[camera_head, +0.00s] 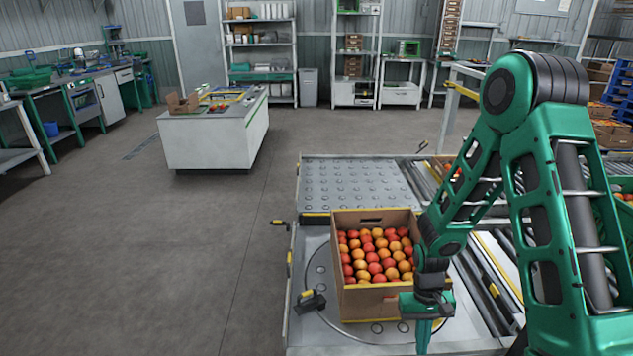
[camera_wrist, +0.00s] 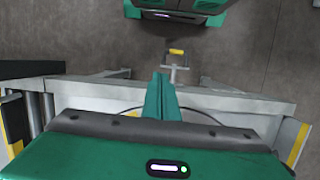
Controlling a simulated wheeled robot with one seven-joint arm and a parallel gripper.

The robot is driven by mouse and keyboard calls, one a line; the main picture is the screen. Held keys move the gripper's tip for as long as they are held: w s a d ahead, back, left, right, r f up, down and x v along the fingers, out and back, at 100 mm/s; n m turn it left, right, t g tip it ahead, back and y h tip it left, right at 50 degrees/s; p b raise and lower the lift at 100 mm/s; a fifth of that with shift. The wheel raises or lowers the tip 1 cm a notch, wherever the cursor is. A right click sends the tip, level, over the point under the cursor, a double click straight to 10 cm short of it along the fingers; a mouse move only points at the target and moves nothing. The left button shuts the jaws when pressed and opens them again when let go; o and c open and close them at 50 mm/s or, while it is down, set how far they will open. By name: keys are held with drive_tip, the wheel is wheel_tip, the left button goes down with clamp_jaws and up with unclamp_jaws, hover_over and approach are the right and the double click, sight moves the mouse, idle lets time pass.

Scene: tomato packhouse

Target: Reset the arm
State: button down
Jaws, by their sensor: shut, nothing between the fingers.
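My arm is green and black and reaches down from the right side of the head view. My gripper (camera_head: 424,335) points downward just in front of the right part of a cardboard box of tomatoes. In the wrist view my gripper (camera_wrist: 160,95) shows its fingers together, with nothing between them. Below it are the grey edge of the conveyor table and the floor. The cardboard box (camera_head: 363,299) stands upright on the round turntable plate and is full of red and orange tomatoes. My arm hides its right side.
A ball-transfer table (camera_head: 355,185) lies behind the box, with a roller conveyor (camera_head: 490,275) to the right. A white work island (camera_head: 213,140) stands farther back. Shelves (camera_head: 262,50) line the back wall. The floor at left is clear.

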drive_tip(key=s+d+r+m+t, duration=0.1)
drive_tip(key=s+d+r, duration=0.1)
drive_tip(key=d+r, duration=0.5)
drive_tip(key=s+d+r+m, duration=0.2)
drive_tip(key=s+d+r, duration=0.1)
drive_tip(key=r, duration=0.9)
drive_tip(key=s+d+r+m+t, duration=0.2)
drive_tip(key=s+r, duration=1)
drive_tip(key=s, duration=0.2)
drive_tip(key=shift+s+d+m+y, duration=0.3)
drive_tip(key=shift+s+d+m, duration=0.05)
drive_tip(key=shift+d+m, duration=0.05)
drive_tip(key=shift+w+a, duration=0.1)
